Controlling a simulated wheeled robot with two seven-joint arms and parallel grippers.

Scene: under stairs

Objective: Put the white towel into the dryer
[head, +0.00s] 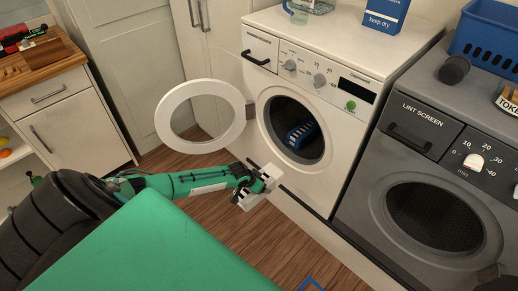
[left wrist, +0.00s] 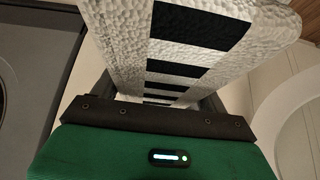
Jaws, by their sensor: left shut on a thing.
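My left gripper (head: 248,193) is shut on the white towel (head: 262,187), which has black blocks along it. In the left wrist view the towel (left wrist: 200,65) stands out from between the fingers. The gripper and towel are in front of and below the white machine (head: 338,128), outside its opening. That machine's round door (head: 162,118) is swung open to the left, and a blue item (head: 301,134) lies in its drum. The grey machine (head: 400,150), marked LINT SCREEN, stands to its right with its round door (head: 440,215) looking shut. My right gripper is not seen.
A blue and white box (head: 385,14) and a glass cup (head: 297,10) stand on the white machine. A blue basket (head: 488,42) and a dark cylinder (head: 454,70) sit on the grey one. A wooden-topped cabinet (head: 60,95) is at left. Wood floor (head: 232,228) is open in front.

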